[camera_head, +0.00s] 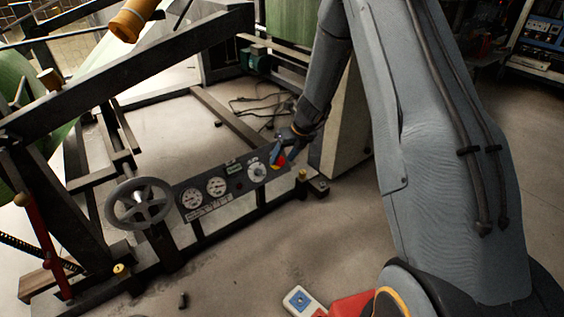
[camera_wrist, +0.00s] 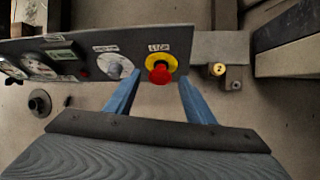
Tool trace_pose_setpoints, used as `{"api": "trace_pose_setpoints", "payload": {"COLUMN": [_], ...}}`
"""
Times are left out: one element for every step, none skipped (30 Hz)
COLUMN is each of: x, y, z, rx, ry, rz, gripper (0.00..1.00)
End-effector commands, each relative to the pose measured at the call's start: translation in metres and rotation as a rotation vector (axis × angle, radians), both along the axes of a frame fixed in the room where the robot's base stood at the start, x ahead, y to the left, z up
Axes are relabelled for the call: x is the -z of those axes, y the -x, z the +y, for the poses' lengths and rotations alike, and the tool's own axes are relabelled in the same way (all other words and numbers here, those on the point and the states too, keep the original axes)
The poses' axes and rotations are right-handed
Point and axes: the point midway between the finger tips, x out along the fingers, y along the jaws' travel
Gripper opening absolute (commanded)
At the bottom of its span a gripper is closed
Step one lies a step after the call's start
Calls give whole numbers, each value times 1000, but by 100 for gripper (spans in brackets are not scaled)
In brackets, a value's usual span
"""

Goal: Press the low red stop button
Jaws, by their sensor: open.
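The red stop button (camera_wrist: 160,73) sits on a round yellow backing at the right end of a dark panel. In the wrist view it lies ahead of my gripper (camera_wrist: 155,85), between the two blue fingers, which are spread apart and empty. In the head view my gripper (camera_head: 284,157) is at the panel's right end, and the button (camera_head: 277,160) shows only partly beside the fingers. I cannot tell whether the fingers touch the panel.
A grey handwheel (camera_head: 139,203) stands left of the panel. Cables (camera_head: 262,103) lie on the floor behind. A yellow-topped post (camera_wrist: 218,70) stands right of the panel.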

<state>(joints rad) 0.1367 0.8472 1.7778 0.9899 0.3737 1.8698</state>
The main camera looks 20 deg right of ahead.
Motion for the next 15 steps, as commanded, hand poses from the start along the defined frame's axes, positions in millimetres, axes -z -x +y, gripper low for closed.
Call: {"api": "trace_pose_setpoints", "payload": {"x": [7,8,10,10,10,10,10,10,10,10,10,10,10,10,10], "y": [-2,-3,-4,-4,-4,-4,-4,-4,-4,-4,-4,-4,-4,-4,-4], "z": [2,2,2,3,3,3,3,3,3,3,3,3,3,3,3], "rx": [0,0,-1,-1,-1,0,-1,-1,-1,-1,-1,-1,-1,-1,-1], "ry": [0,0,0,0,0,1,0,0,0,0,0,0,0,0,0], "rz": [0,0,-1,-1,-1,-1,-1,-1,-1,-1,-1,-1,-1,-1,-1], "gripper": [49,49,49,49,49,49,49,49,49,49,48,41,36,31,24]}}
